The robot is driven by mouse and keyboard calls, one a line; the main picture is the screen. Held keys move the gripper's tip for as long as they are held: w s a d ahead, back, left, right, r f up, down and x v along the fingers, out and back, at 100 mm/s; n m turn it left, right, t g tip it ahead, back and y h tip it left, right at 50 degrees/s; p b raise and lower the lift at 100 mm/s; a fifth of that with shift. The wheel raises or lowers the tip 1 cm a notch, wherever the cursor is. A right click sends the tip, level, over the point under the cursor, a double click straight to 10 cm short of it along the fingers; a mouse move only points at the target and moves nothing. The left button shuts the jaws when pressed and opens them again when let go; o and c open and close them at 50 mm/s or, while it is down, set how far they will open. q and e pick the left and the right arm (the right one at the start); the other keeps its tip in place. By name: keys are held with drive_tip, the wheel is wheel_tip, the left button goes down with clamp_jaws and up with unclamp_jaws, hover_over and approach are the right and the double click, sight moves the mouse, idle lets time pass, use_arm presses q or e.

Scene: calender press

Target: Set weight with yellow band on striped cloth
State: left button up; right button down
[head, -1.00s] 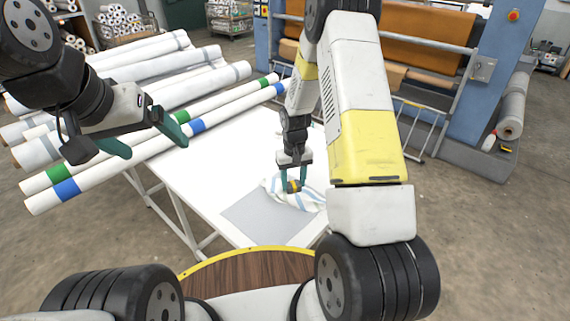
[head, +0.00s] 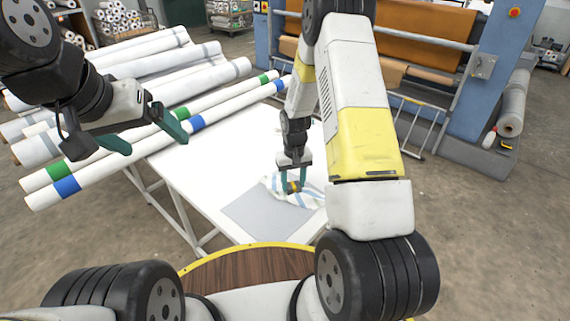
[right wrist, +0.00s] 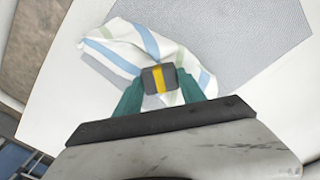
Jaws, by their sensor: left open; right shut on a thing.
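The weight (right wrist: 159,79) is a small dark grey block with a yellow band. It sits between the teal fingers of my right gripper (head: 292,187), which is shut on it. The striped cloth (head: 312,196), white with blue and green stripes, lies crumpled on the white table under the gripper; it also shows in the right wrist view (right wrist: 125,42). The weight is over the cloth; I cannot tell whether it touches it. My left gripper (head: 147,136) is open and empty, near the long rolls at left.
A grey mat (head: 262,212) lies on the white table (head: 215,165) beside the cloth. Long white rolls (head: 150,85) lie at left, two of them with green and blue bands. A blue press (head: 470,85) stands behind. The table's left part is clear.

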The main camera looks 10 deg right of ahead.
drive_tip(key=shift+f, duration=0.35)
drive_tip(key=c, duration=0.6)
unclamp_jaws()
wheel_tip(320, 180, up, 9)
drive_tip(key=shift+f, duration=0.2)
drive_tip(key=s+r+t, duration=0.1)
drive_tip(key=s+r, duration=0.2)
drive_tip(key=r, duration=0.4)
drive_tip(key=s+r+t+y, duration=0.1)
drive_tip(key=s+r, duration=0.1)
drive_tip(key=r, duration=0.5)
drive_tip(key=s+r+t, duration=0.1)
drive_tip(key=s+r, duration=0.2)
drive_tip(key=r, duration=0.3)
drive_tip(key=s+r+t, duration=0.1)
drive_tip(key=s+r, duration=0.2)
drive_tip(key=s, duration=0.2)
drive_tip(key=s+a+r+t, duration=0.1)
drive_tip(key=s+r, duration=0.2)
drive_tip(key=s, duration=0.2)
drive_tip(key=s+a+r+t+y, duration=0.1)
drive_tip(key=s+r, duration=0.3)
drive_tip(key=s, duration=0.1)
drive_tip(key=shift+s, duration=0.3)
